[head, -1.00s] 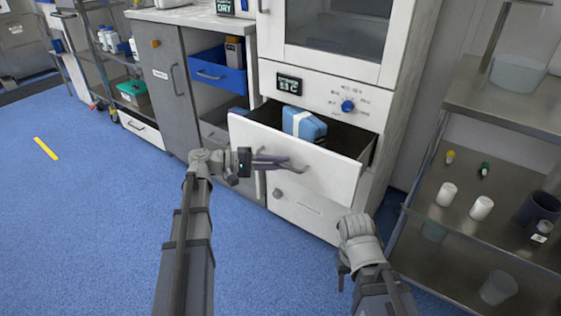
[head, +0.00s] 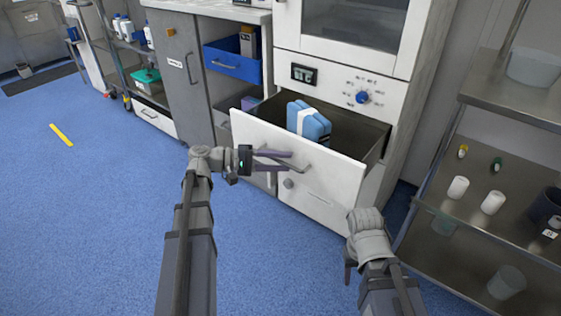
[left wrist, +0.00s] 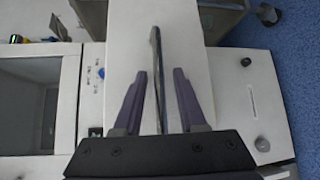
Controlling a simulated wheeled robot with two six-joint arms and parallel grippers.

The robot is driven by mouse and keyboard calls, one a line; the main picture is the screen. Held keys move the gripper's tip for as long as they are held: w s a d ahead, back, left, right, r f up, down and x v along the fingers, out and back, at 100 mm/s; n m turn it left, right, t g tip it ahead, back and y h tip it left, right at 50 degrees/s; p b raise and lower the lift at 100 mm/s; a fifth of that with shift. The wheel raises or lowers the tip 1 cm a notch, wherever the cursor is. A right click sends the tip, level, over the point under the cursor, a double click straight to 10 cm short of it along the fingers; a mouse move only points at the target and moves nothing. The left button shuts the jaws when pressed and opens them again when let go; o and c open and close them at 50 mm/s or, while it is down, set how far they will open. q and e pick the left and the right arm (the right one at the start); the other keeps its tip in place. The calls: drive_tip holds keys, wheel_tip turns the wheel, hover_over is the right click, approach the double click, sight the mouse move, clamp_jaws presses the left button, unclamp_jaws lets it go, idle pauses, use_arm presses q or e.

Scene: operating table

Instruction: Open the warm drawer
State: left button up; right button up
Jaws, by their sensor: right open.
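The warm drawer (head: 320,165) is a white-fronted drawer below the oven-like door of the white cabinet. It stands pulled well out, its dark interior showing. A blue pack with a white band (head: 309,122) stands inside. My left gripper (head: 287,162) is at the drawer front, its purple fingers spread apart. In the left wrist view the drawer's bar handle (left wrist: 157,60) lies between the open fingers (left wrist: 158,75), with gaps on both sides. My right gripper (head: 348,272) is low in front of the cabinet, apart from the drawer, its fingers partly hidden by its wrist.
A blue knob (head: 362,97) and a small dark display (head: 304,74) are on the panel above the drawer. A steel shelf rack (head: 480,225) with white cups stands at the right. A blue bin (head: 236,64) sits left of the cabinet.

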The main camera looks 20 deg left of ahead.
use_arm(q)
drive_tip(key=p+v, duration=0.1)
drive_tip(key=v, duration=0.7)
idle(0.7)
